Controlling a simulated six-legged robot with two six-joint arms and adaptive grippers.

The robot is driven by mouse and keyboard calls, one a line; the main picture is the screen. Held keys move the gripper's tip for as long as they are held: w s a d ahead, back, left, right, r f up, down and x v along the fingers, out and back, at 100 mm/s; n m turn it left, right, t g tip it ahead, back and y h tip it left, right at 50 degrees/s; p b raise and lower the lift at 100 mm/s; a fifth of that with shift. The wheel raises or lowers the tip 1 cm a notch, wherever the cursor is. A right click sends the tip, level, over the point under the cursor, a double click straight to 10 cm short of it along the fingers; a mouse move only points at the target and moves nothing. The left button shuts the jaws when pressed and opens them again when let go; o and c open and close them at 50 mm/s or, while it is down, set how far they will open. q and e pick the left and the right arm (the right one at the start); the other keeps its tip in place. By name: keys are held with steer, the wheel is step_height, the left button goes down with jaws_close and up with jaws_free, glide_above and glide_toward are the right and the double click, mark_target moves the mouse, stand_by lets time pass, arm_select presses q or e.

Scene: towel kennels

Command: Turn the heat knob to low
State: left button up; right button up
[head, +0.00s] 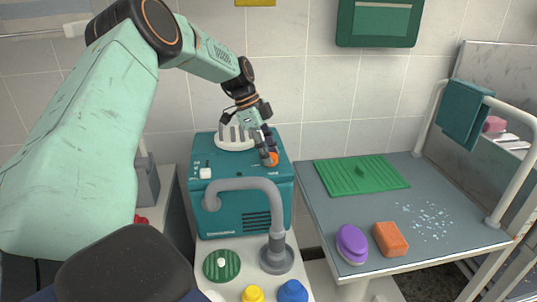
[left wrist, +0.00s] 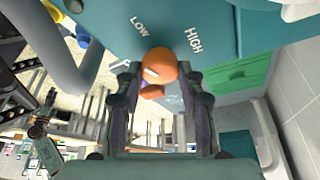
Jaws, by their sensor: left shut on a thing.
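The heat knob (head: 273,159) is orange and sits on the top right of a teal dryer unit (head: 238,222). In the left wrist view the knob (left wrist: 161,62) shows between my fingers, with a short white mark on its lower left side. White words LOW (left wrist: 139,26) and HIGH (left wrist: 194,39) stand on the teal panel beyond it. My left gripper (head: 266,154) reaches down to the knob and is shut on it, one finger on each side (left wrist: 160,80). My right gripper is not in view.
A grey bent hose (head: 245,184) stands in front of the unit. A white switch (head: 205,173) sits on its left side. A grey table (head: 340,215) at right holds a green mat (head: 361,175), a purple brush (head: 352,243) and an orange sponge (head: 390,239).

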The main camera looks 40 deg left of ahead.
arm_select(q)
steer(key=shift+m+g, duration=0.6)
steer(key=shift+m, duration=0.9)
steer(key=shift+f, duration=0.1)
steer(key=o, duration=1.2)
steer(key=shift+w, duration=0.1)
steer(key=v, duration=1.2)
steer(key=shift+a, duration=0.1)
